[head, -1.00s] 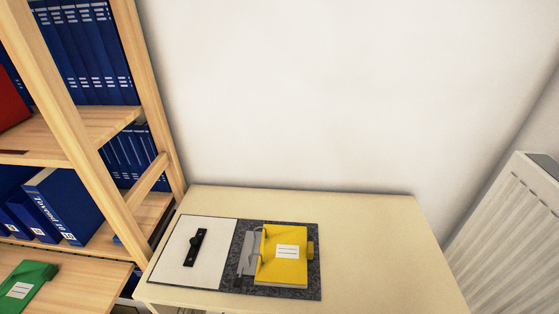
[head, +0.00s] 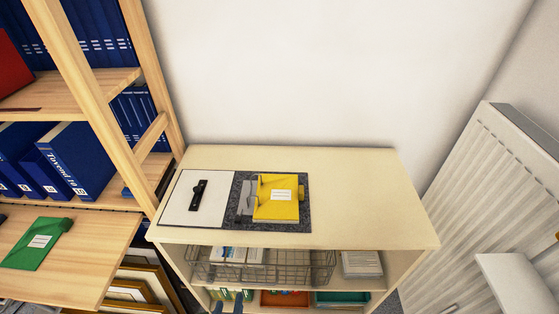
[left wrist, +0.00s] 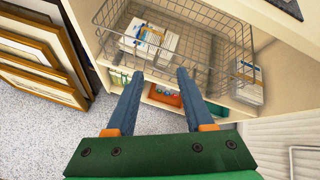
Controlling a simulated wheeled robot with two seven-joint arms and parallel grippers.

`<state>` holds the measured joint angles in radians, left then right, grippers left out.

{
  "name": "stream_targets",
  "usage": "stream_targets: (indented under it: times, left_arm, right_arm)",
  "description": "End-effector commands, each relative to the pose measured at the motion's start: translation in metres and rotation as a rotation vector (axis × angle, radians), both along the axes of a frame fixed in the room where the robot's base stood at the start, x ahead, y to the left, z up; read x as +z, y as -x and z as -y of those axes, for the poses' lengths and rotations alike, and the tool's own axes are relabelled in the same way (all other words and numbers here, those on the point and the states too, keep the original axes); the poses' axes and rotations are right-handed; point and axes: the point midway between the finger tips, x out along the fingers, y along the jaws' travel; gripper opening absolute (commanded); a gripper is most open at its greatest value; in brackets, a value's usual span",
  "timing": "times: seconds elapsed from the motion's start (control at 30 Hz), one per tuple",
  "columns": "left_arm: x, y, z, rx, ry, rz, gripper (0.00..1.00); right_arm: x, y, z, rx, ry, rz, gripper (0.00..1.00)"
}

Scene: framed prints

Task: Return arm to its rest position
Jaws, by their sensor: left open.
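My left gripper (left wrist: 160,75) is open, its two blue-grey fingers apart with nothing between them. In the left wrist view it points toward the wire basket (left wrist: 232,22) in the pale cabinet. In the head view only its fingertips (head: 228,307) show at the bottom edge, in front of the cabinet and below its top. The rest of the left arm is out of view. My right gripper is not in view.
A wooden shelf with a green folder (head: 38,243) stands left. Framed prints (left wrist: 35,60) lean beside the cabinet. A radiator (head: 480,190) is right.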

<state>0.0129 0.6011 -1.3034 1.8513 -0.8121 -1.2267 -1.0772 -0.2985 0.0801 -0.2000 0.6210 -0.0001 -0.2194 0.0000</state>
Motion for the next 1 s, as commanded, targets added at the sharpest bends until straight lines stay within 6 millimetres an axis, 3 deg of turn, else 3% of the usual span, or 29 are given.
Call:
stream_targets:
  times: [0.13, 0.23, 0.33, 0.43, 0.5, 0.6, 1.0]
  left_arm:
    - [-0.065, 0.0, -0.024, 0.305, 0.23, -0.163, 0.53]
    - [-0.118, 0.023, -0.048, 0.651, 0.467, -0.294, 0.53]
    - [-0.172, 0.076, -0.068, 1.15, 0.765, -0.399, 0.53]
    - [-0.207, 0.146, -0.073, 1.687, 1.037, -0.405, 0.53]
    - [-0.218, 0.182, -0.071, 1.958, 1.154, -0.36, 0.53]
    - [-0.223, 0.21, -0.069, 2.168, 1.236, -0.3, 0.53]
    - [-0.224, 0.216, -0.069, 2.213, 1.254, -0.281, 0.53]
  right_arm:
    - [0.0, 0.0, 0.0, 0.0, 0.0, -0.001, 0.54]
    - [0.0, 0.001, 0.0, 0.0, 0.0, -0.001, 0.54]
    - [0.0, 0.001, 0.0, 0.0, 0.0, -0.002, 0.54]
    - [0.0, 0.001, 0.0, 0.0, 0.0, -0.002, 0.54]
    - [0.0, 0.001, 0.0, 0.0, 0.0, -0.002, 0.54]
    - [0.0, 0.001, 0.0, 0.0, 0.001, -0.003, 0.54]
    - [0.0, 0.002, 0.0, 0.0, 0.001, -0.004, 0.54]
